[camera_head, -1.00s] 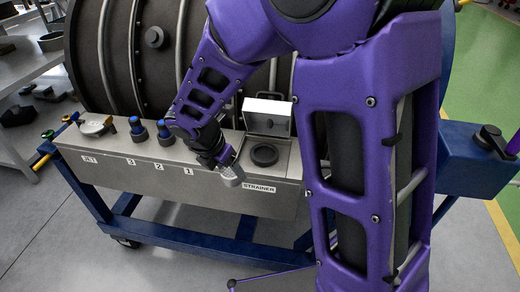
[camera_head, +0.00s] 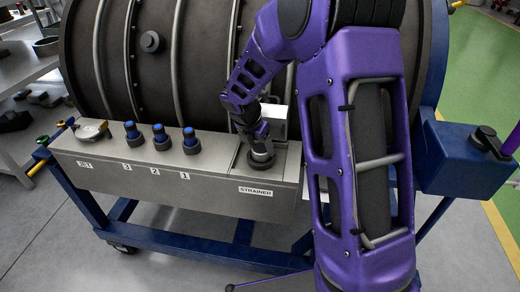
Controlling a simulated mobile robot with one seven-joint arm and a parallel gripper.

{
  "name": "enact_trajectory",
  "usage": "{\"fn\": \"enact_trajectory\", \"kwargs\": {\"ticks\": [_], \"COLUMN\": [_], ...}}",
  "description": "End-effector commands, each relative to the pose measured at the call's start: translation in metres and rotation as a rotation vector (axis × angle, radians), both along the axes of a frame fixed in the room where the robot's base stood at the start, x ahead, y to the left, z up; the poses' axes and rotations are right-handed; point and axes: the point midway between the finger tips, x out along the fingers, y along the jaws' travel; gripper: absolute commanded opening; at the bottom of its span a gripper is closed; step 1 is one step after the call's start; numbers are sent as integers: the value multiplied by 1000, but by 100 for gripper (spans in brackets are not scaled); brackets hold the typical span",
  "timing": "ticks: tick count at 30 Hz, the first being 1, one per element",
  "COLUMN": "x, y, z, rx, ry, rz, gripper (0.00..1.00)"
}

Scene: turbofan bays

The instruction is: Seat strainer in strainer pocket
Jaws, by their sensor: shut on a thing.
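My gripper (camera_head: 261,147) points down over the strainer pocket (camera_head: 261,162), a dark round ring in the top of the grey box, behind the label "STRAINER". The gripper is shut on the strainer, a small light-grey cylinder seen clearly in the earlier frame. Now the strainer is hidden by the fingers and the ring. I cannot tell how deep it sits in the pocket or whether it touches the bottom. The pocket's pale lid (camera_head: 275,121) stands open behind, partly covered by my arm.
Several fittings line the box to the left: blue-capped plugs (camera_head: 161,138) labelled 3, 2 and 1, and a pale round fitting (camera_head: 91,130). The big dark engine casing (camera_head: 100,65) rises behind. A blue cart frame (camera_head: 205,252) carries it all.

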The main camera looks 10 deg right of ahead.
Motion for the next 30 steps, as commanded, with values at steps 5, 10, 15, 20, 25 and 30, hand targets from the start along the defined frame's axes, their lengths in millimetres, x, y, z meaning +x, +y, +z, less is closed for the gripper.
{"fn": "enact_trajectory", "kwargs": {"ticks": [5, 10, 15, 20, 25, 30], "x": [1, 1, 0, 0, 0, -2], "y": [0, 0, 0, 0, 0, 3], "z": [-8, -9, -11, -11, -10, 4], "rx": [1, 0, 1, 1, 1, -1], "ry": [-3, -3, -2, -2, -2, -5], "rz": [1, 1, 0, 0, 0, 0], "gripper": [7, 7, 82, 100, 100, 100]}}
